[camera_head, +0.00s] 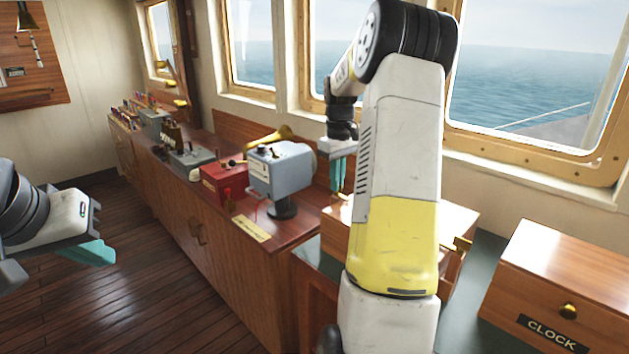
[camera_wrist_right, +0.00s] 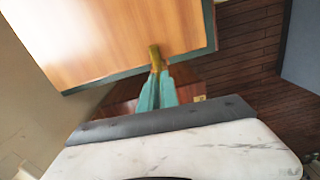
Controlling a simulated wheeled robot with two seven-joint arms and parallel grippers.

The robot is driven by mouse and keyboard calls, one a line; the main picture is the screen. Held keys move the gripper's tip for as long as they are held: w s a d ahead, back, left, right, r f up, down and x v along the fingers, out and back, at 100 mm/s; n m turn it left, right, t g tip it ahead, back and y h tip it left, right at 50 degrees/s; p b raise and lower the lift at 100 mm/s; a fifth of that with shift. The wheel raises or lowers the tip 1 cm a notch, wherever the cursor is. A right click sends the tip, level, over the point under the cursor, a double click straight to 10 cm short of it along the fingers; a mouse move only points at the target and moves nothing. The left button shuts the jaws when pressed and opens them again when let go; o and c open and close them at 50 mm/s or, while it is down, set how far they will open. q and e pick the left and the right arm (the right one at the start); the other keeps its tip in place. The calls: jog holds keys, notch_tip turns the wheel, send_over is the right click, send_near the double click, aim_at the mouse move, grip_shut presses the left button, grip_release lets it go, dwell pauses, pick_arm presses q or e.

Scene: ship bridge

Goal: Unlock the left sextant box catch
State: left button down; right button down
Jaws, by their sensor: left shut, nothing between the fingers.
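A wooden box (camera_head: 457,216), which I take to be the sextant box, stands on the green-topped counter, largely hidden behind my right arm. A brass catch (camera_head: 460,244) shows on its right part. My right gripper (camera_head: 338,190) points down at the box's left end. In the right wrist view, the box's wooden top (camera_wrist_right: 110,35) fills the upper left, and a brass catch (camera_wrist_right: 155,58) at its edge lies at the teal fingertips. The fingers are close together; whether they grip the catch is unclear. My left gripper (camera_head: 98,254) is shut and empty, over the floor at far left.
A wooden CLOCK box (camera_head: 565,275) with a brass knob stands to the right. A grey-blue device (camera_head: 280,167), a red box (camera_head: 224,180) and other instruments line the counter to the left. Windows rise behind. The floor (camera_head: 130,290) at left is clear.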

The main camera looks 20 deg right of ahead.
jog(key=m, duration=1.3)
jog(key=shift+m, duration=2.1)
jog(key=c, duration=1.6)
grip_release()
jog(key=shift+r, duration=0.1)
